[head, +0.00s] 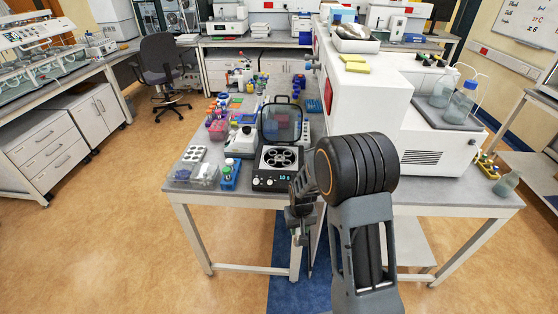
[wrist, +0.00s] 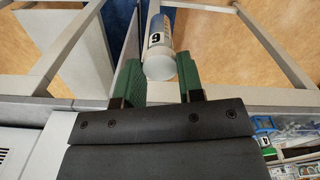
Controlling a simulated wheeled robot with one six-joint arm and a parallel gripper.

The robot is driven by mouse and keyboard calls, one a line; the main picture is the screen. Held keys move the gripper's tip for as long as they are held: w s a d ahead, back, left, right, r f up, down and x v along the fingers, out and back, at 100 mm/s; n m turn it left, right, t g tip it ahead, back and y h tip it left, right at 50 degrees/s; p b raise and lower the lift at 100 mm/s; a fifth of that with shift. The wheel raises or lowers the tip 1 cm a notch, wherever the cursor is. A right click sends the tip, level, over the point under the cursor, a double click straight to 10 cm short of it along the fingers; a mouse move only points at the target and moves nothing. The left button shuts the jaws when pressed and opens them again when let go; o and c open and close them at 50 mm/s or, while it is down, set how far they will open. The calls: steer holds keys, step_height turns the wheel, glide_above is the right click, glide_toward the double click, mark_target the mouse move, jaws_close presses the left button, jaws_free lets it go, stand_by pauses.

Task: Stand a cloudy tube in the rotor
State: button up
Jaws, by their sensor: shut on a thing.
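My gripper (head: 303,226) hangs in front of the bench's front edge, right of and nearer than the centrifuge, with its fingers below the bench top. In the wrist view its green fingers are shut on a tube (wrist: 158,62) with a white round end and a white label bearing a dark figure, 6 or 9. Whether its contents are cloudy I cannot tell. The tube is too small to make out in the head view. The rotor (head: 280,157), with dark round holes, sits in the open centrifuge (head: 272,181). Its clear lid (head: 282,122) stands raised behind.
A blue rack (head: 230,176) stands left of the centrifuge; a blue rack also shows in the wrist view (wrist: 265,125). A white holed block (head: 194,154) and clear boxes lie farther left. A large white machine (head: 375,95) stands to the right. Floor is open at the left front.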

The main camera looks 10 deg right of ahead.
step_height(320, 180, up, 18)
steer(key=shift+r, duration=0.2)
stand_by(0.4)
